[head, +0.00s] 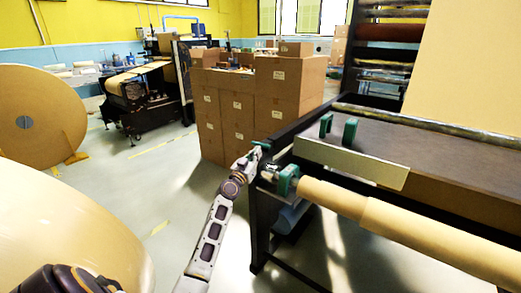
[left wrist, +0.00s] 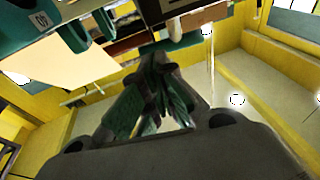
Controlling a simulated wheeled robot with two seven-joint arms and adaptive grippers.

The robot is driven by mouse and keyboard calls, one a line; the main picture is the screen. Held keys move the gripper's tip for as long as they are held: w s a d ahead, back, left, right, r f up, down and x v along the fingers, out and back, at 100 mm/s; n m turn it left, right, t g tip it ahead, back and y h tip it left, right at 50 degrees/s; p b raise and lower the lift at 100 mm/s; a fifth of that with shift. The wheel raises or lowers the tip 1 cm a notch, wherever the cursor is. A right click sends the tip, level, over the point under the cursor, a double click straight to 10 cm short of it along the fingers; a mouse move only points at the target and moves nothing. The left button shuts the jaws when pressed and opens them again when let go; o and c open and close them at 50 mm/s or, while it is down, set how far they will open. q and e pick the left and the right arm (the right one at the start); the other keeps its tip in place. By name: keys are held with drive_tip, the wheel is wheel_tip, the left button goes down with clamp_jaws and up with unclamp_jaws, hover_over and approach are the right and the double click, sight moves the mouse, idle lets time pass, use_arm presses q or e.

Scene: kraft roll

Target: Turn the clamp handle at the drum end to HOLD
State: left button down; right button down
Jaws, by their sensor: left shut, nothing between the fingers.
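The kraft roll (head: 400,228) lies along the front of the black machine frame. At its left, drum end is a green clamp block (head: 289,180) with a metal shaft end beside it. My left gripper (head: 252,157) is just left of and above this clamp, and I cannot tell whether it touches it. A thin green bar (head: 261,144) shows at the gripper's tip; I cannot tell whether it is the handle. In the left wrist view the dark green fingers (left wrist: 155,98) are together and empty. My right gripper is out of view.
A metal plate (head: 350,163) and two green brackets (head: 350,132) sit on the machine bed above the roll. Stacked cartons (head: 238,105) stand behind my left gripper. Large paper rolls (head: 35,115) are at the left. The floor between is clear.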

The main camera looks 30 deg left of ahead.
use_arm(q)
drive_tip(key=shift+x, duration=1.85)
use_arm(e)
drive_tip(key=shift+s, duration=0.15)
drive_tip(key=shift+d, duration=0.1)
use_arm(q)
drive_tip(key=shift+w+p, duration=0.1)
drive_tip(key=shift+p, duration=0.2)
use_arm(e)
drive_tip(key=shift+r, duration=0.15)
use_arm(q)
drive_tip(key=shift+d+n+y+p, duration=0.15)
drive_tip(key=shift+n+y+p, duration=0.25)
drive_tip(key=shift+y+p, duration=0.1)
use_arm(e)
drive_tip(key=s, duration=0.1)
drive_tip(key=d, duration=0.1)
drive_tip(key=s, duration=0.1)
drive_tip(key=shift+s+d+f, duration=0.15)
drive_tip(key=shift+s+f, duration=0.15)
use_arm(q)
drive_tip(key=shift+w+y+p, duration=0.15)
drive_tip(key=shift+y+p, duration=0.15)
drive_tip(key=shift+p, duration=0.15)
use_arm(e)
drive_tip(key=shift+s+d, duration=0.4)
